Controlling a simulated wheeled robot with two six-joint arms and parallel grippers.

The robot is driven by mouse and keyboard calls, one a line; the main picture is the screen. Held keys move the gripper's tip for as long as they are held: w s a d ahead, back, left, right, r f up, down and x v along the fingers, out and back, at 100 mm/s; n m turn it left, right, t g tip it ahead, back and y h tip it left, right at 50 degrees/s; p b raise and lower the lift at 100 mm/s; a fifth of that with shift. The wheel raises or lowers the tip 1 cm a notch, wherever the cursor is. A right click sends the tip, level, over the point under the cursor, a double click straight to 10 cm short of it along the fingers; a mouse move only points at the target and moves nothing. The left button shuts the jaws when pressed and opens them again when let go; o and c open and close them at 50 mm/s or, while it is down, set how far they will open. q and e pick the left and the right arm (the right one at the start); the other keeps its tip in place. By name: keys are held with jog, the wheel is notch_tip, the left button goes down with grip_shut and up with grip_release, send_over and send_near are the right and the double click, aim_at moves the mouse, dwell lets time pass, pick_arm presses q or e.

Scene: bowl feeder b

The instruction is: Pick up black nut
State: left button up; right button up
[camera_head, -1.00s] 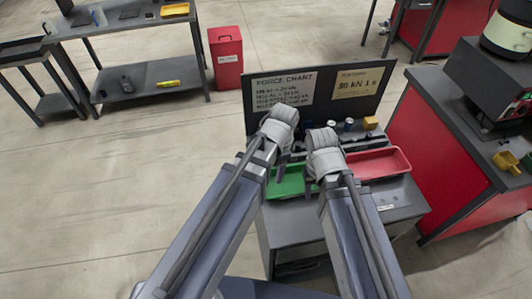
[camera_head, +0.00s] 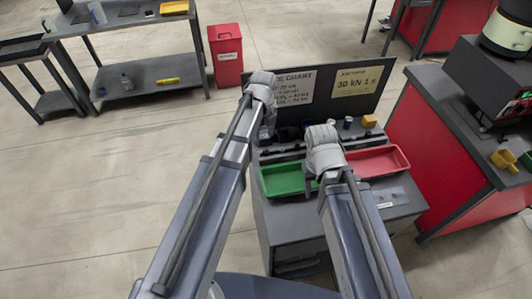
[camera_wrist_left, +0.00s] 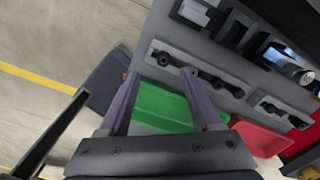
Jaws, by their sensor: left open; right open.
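In the left wrist view, small dark round parts sit on grey rails; one (camera_wrist_left: 163,58), which looks like a black nut, lies just beyond the fingertips. Another dark part (camera_wrist_left: 218,83) sits further right on the same rail. My left gripper (camera_wrist_left: 160,73) is open, with nothing between its fingers, and points at the rail's left end. In the head view my left gripper (camera_head: 268,132) is at the bench's left back, largely hidden by its wrist. My right gripper (camera_head: 311,182) is open beside the green tray (camera_head: 284,193), partly hidden by its wrist.
A red tray (camera_head: 378,174) lies right of the green one on the grey bench (camera_head: 300,220). A dark board with signs (camera_head: 358,82) stands behind. A yellow block (camera_head: 370,121) and small cylinders stand at the back. A red cabinet (camera_head: 430,140) is to the right.

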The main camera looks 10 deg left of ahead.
aim_at(267, 152)
pick_arm(q)
jog(key=shift+f+b, duration=1.3)
jog(key=shift+f, duration=0.05)
jog(key=f+b, duration=0.2)
jog(key=d+f+b, duration=0.1)
jog(key=f+b, duration=0.2)
jog(key=shift+f, duration=0.1)
pick_arm(e)
notch_tip(267, 152, down, 8)
pick_arm(q)
jog(key=shift+c, duration=0.2)
pick_arm(e)
jog(key=shift+r, duration=0.1)
pick_arm(q)
grip_shut()
